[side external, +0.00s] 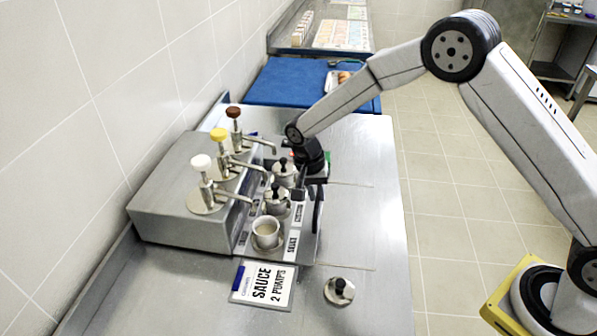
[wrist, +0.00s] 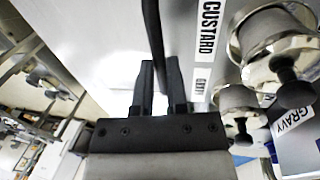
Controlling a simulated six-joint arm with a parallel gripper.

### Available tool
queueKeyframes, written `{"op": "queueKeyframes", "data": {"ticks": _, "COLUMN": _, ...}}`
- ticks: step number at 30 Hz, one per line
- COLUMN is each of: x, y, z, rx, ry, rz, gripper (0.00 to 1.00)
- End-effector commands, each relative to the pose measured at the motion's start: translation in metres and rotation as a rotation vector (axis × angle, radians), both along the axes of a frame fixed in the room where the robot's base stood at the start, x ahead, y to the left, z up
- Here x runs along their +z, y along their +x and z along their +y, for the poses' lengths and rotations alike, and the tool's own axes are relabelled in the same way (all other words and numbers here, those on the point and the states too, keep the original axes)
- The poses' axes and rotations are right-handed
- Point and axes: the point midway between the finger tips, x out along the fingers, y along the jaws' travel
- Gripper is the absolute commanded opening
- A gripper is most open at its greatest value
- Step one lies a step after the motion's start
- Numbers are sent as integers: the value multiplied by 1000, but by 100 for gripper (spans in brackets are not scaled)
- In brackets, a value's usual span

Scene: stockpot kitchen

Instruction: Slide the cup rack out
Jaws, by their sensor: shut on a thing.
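The cup rack (side external: 306,242) is a steel tray in front of the pump unit, with labels such as SAUCE and CUSTARD along its front. It holds an uncovered cup of pale liquid (side external: 265,233) nearest the camera and two cups with black-knobbed lids (side external: 277,201) behind it. A black bar handle (side external: 317,214) runs along the rack's front. My gripper (side external: 316,184) is at the handle's far part. In the wrist view, my gripper (wrist: 160,88) has its fingers on both sides of the black bar (wrist: 153,35), shut on it. The CUSTARD label (wrist: 210,30) is beside it.
The steel pump unit (side external: 180,212) with white, yellow and brown-topped pumps stands against the tiled wall; its spouts reach over the rack. A loose lid (side external: 339,291) and a SAUCE 2 PUMPS card (side external: 265,284) lie on the counter. Bare counter (side external: 360,215) lies right of the handle.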

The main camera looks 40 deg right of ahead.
Motion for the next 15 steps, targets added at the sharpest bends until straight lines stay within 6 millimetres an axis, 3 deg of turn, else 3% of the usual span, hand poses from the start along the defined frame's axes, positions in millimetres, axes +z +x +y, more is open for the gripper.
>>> {"op": "queueKeyframes", "data": {"ticks": 15, "x": 1, "y": -64, "z": -64, "rx": -4, "ry": -2, "rz": 5, "gripper": 0}}
